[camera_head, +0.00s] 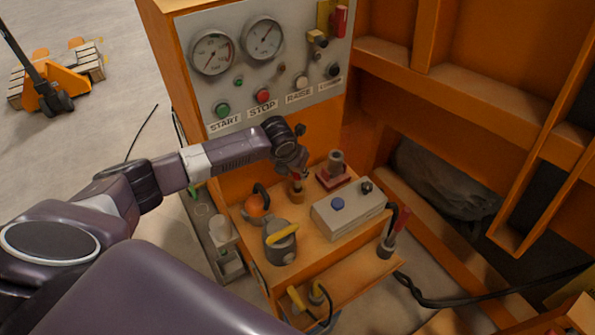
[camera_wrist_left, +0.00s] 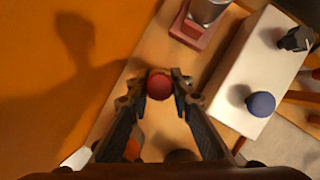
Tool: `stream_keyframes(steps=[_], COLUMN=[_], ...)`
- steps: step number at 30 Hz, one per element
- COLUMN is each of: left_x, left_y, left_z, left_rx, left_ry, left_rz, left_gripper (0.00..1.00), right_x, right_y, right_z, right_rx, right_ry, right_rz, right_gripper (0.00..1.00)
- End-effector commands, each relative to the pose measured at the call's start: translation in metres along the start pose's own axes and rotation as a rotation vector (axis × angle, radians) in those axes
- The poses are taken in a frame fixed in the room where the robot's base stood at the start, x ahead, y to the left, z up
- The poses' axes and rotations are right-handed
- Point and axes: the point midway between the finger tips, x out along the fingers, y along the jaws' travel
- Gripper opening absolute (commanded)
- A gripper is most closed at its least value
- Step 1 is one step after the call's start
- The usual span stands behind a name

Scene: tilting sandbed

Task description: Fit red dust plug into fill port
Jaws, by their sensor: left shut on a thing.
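My left gripper (camera_head: 298,174) is shut on the red dust plug (camera_wrist_left: 159,86), whose round red face shows between the fingertips in the left wrist view. In the head view the plug is small and partly hidden by the fingers. A short brown cylindrical fitting (camera_head: 297,194) stands on the orange shelf right below the fingertips. I cannot tell whether it is the fill port, or whether the plug touches it. My right gripper is not in view.
The orange shelf (camera_head: 312,252) also holds an orange round part (camera_head: 257,205), a grey can with a yellow handle (camera_head: 281,242), a white box with a blue button (camera_head: 348,211) and a grey cylinder on a red base (camera_head: 335,163). The gauge panel (camera_head: 240,80) rises behind.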

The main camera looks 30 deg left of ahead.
Motion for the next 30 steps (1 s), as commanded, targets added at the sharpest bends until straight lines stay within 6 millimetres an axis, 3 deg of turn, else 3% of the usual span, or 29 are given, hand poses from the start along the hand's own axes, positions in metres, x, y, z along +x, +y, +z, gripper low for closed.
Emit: stream_keyframes(steps=[30], left_x=[-0.0002], left_y=[-0.0003], left_z=[0.0001], left_rx=[0.0], left_ry=[0.0], left_rz=[0.0], left_gripper=[0.04], right_x=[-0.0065], right_y=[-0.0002], right_z=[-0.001], right_rx=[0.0], right_ry=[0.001], right_rz=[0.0], right_gripper=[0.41])
